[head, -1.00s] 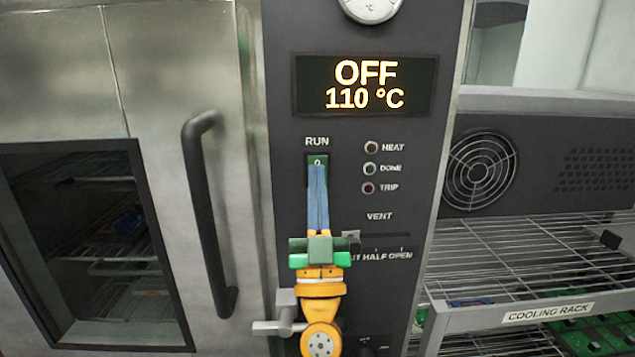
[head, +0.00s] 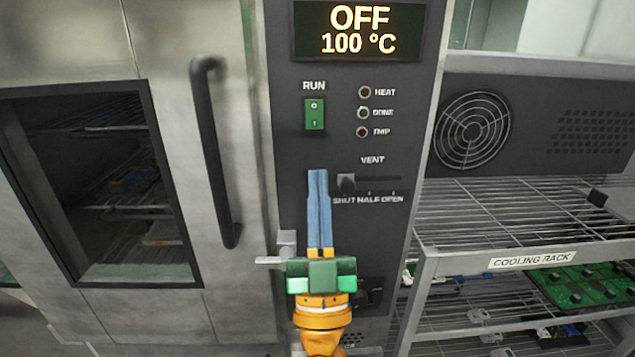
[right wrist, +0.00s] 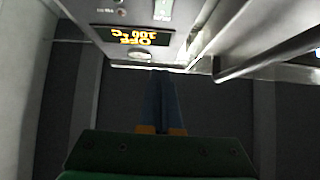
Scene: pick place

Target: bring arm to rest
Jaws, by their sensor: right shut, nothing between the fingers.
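My right gripper (head: 318,175) is shut and empty, its blue fingers together and pointing up in the head view. It is in front of the oven's dark control panel (head: 285,200), below the green RUN switch (head: 314,115) and just left of the vent slider (head: 347,182). It appears apart from the switch. In the right wrist view the shut fingers (right wrist: 162,80) point toward the panel, whose display (right wrist: 135,36) shows upside down. The head view's display (head: 358,30) reads OFF, 100 °C. My left gripper is in neither view.
The closed oven door with a window (head: 110,190) and a long dark handle (head: 215,150) is at left. A latch lever (head: 285,248) sits close beside my right gripper. The wire cooling rack (head: 510,215) is at right, with green boards (head: 575,285) on its lower shelf.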

